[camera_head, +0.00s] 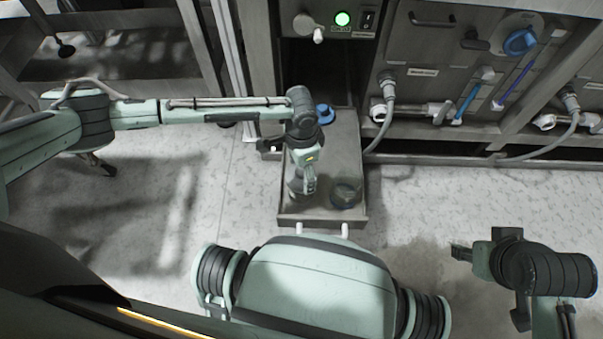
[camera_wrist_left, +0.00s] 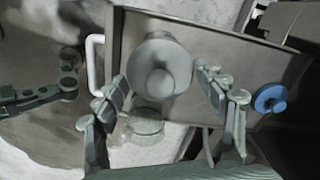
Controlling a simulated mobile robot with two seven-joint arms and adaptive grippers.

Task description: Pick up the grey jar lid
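The grey jar lid (camera_wrist_left: 160,68), round with a raised knob, shows in the left wrist view over the grey drawer (camera_wrist_left: 240,52). My left gripper (camera_wrist_left: 164,84) is open, with one finger on each side of the lid; I see no clear contact. In the head view my left gripper (camera_head: 304,186) points down over the drawer (camera_head: 340,140) and mostly hides the lid. A glass jar (camera_head: 345,192) stands just right of the gripper; it also shows below the lid in the left wrist view (camera_wrist_left: 146,128). My right gripper (camera_head: 464,252) is away at the right, its opening unclear.
A blue round object (camera_head: 325,113) lies at the drawer's back; it also shows in the left wrist view (camera_wrist_left: 270,98). The drawer has a white handle (camera_head: 322,229) in front. Behind stands a machine panel (camera_head: 455,70) with hoses and valves. Floor is free left and right.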

